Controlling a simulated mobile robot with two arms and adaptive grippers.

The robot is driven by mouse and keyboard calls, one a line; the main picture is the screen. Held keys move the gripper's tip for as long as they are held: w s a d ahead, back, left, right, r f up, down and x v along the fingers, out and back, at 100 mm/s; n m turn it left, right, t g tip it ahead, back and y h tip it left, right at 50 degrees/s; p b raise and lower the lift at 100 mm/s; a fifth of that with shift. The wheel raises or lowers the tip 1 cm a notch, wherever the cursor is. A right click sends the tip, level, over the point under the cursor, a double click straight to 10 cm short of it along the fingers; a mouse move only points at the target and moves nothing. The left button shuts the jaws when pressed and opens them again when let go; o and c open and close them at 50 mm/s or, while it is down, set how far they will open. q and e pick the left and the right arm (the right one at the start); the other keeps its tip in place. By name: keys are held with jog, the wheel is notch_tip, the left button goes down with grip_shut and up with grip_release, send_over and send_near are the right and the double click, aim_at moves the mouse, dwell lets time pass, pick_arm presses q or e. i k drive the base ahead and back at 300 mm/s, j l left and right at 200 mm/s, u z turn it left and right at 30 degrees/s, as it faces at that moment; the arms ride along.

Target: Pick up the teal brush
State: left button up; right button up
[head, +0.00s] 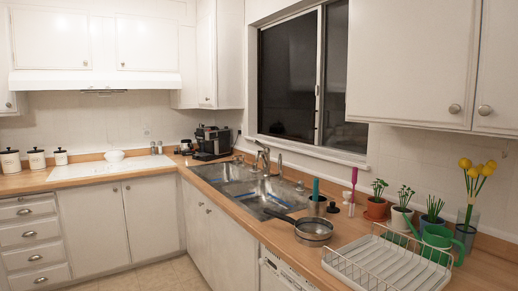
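The teal brush (316,187) stands upright on the wooden counter beside the sink. Its lower end is hidden in a small grey cup (317,207). A pan (313,232) sits in front of it, with its dark handle pointing left toward the sink. Neither of my grippers shows in the head view.
The steel sink (240,185) lies left of the brush. A magenta upright utensil (354,180) stands to its right, then potted plants (376,208). A wire dish rack (385,268) and green watering can (437,238) occupy the front right counter. The floor at lower left is clear.

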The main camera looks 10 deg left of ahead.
aim_at(316, 180)
jog(key=i+j+z, duration=0.2)
jog(key=i+j, duration=0.2)
jog(key=j, duration=0.2)
jog(key=i+j+z, duration=0.1)
jog(key=j, duration=0.25)
jog(key=i, duration=0.1)
